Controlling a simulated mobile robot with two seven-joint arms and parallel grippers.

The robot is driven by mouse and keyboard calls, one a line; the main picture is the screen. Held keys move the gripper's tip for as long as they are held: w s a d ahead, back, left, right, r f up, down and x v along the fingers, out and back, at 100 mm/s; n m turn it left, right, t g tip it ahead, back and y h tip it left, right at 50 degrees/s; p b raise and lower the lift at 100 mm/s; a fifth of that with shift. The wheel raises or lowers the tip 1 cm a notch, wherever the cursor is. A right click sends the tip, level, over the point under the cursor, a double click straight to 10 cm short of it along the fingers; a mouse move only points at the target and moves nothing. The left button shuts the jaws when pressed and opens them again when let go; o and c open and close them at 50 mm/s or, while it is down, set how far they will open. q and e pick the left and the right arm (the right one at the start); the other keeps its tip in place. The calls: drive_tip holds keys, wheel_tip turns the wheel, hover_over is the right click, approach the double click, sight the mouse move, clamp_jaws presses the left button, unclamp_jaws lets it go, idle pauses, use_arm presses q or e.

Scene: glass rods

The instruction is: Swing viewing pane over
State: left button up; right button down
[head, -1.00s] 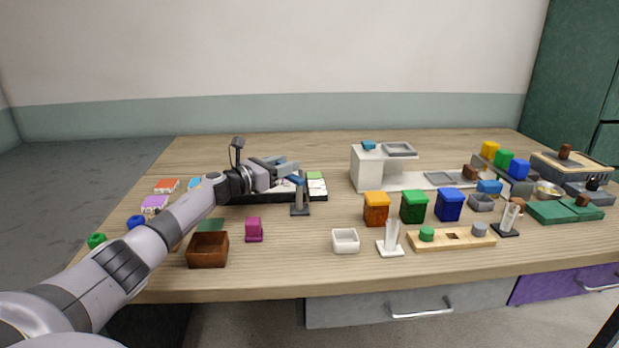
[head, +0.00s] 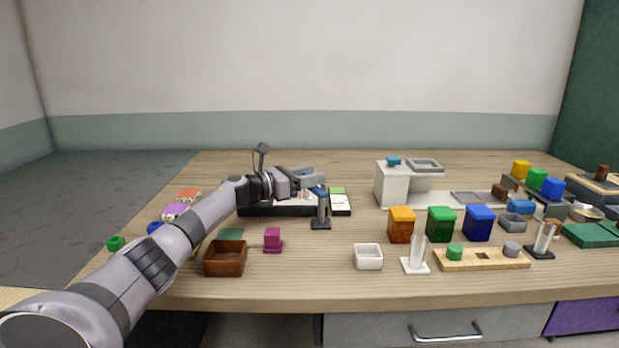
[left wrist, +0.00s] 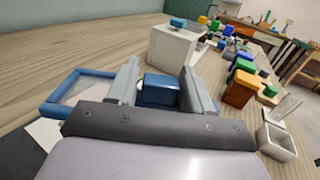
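My left gripper (head: 320,182) is at the top of a dark post (head: 320,212) at the near edge of a black tray. In the left wrist view its fingers (left wrist: 162,68) are apart, with a blue block (left wrist: 160,92) between them. I cannot tell whether they press on it. A blue-framed pane (left wrist: 68,110), apparently the viewing pane, lies to the left of the fingers in the left wrist view. In the head view I cannot make the pane out; my left arm covers part of that area. My right gripper is out of view.
The black tray (head: 345,211) holds white and green cards. A white machine (head: 391,185) stands behind and right. Orange (head: 401,224), green and blue bins stand to the right. A brown box (head: 225,257), magenta piece (head: 273,240) and white dish (head: 368,257) are in front.

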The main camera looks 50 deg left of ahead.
use_arm(q)
drive_tip(key=shift+o, duration=0.5)
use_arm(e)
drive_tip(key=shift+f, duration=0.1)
use_arm(q)
drive_tip(key=shift+r, duration=0.3)
wheel_tip(320, 180, up, 20)
drive_tip(key=p, duration=0.3)
drive_tip(key=shift+f, duration=0.25)
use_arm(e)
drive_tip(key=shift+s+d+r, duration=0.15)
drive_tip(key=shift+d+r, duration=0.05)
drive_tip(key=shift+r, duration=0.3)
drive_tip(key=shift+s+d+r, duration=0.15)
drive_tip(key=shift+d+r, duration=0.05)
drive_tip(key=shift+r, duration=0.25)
use_arm(q)
drive_tip(key=shift+d+f, duration=0.1)
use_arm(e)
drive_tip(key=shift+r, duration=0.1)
